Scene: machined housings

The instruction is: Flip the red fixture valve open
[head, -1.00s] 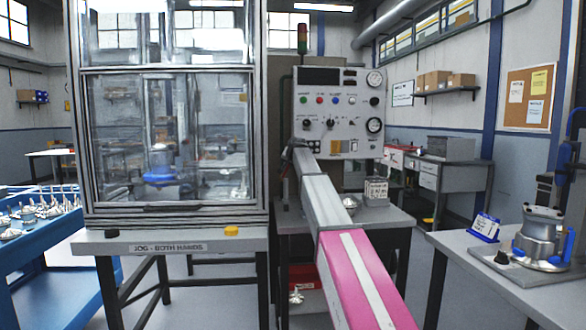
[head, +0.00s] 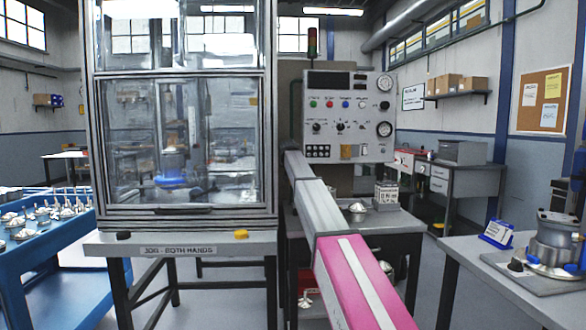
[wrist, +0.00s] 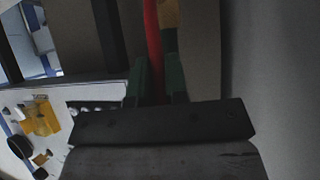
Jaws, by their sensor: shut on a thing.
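The red valve handle (wrist: 152,35) shows in the wrist view as a narrow red bar running down from the top edge. A brass-coloured piece (wrist: 169,12) is beside its upper end. My gripper (wrist: 156,75) has its two green fingers on either side of the red handle and is shut on it. The handle's lower end is hidden by the fingers and the dark gripper body. In the head view my arm reaches to the left side of the control panel (head: 345,118); my gripper and the valve are hidden there.
A glass-sided enclosure (head: 180,212) stands close left of my arm. A small table (head: 400,218) is below the panel. A blue cart (head: 45,262) with metal parts is at left, and a bench with a machined housing (head: 556,240) is at right. The panel's face also shows in the wrist view (wrist: 20,110).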

